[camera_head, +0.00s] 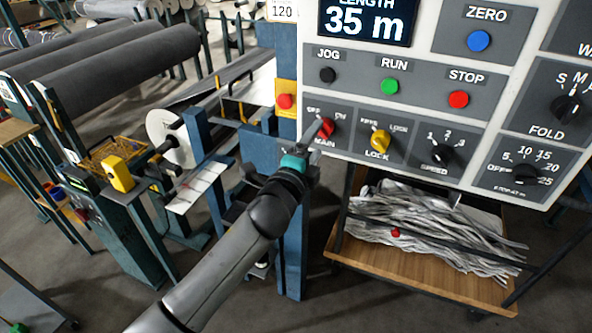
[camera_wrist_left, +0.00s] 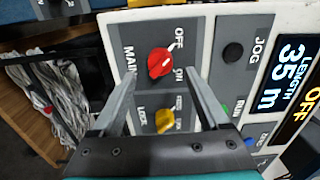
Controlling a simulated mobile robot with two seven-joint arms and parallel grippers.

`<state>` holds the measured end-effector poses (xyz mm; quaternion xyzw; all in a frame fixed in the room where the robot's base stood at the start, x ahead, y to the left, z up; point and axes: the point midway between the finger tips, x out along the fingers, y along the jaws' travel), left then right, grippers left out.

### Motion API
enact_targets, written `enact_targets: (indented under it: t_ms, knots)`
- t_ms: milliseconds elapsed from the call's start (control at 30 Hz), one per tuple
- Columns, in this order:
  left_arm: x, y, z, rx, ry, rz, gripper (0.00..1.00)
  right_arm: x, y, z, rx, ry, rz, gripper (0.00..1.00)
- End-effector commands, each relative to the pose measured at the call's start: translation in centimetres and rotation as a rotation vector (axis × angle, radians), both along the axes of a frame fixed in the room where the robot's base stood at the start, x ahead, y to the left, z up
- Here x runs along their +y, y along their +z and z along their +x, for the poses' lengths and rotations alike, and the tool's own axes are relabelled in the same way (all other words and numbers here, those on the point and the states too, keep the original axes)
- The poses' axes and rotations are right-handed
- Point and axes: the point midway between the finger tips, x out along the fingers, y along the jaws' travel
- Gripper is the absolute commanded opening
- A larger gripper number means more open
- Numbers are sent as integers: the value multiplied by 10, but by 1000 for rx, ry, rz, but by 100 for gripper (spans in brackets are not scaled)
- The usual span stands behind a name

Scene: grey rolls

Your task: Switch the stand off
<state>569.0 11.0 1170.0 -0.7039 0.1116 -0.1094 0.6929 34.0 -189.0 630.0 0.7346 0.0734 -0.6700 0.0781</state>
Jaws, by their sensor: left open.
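The stand's control panel (camera_head: 350,98) carries a red MAIN knob (camera_head: 327,127) with OFF and ON labels at its lower left. In the left wrist view the red knob (camera_wrist_left: 160,63) lies ahead, between the lines of my two fingers. A white mark shows beside it toward OFF; I cannot tell surely which way the knob points. My left gripper (camera_head: 308,145) is open, close in front of the knob, with its fingers on either side. Whether the fingers touch the knob or panel is unclear.
The yellow LOCK knob (camera_head: 380,141) sits just right of MAIN, with the black SPEED knob (camera_head: 443,154) beyond. The black JOG button (camera_head: 327,74) is above. An orange OFF (camera_wrist_left: 293,103) shows by the length display. Below is a wooden shelf (camera_head: 400,270) with grey scraps.

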Motion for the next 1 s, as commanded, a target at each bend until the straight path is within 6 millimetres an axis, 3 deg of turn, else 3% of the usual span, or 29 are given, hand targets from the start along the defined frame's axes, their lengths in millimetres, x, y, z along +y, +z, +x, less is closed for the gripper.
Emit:
enact_targets:
  t_ms: [600,1000]
  knots:
    - [29,-1,-91,2,-1,0,78,0,0,0,0,1,0,50]
    - [34,0,-104,0,0,0,78,0,0,0,0,1,0,50]
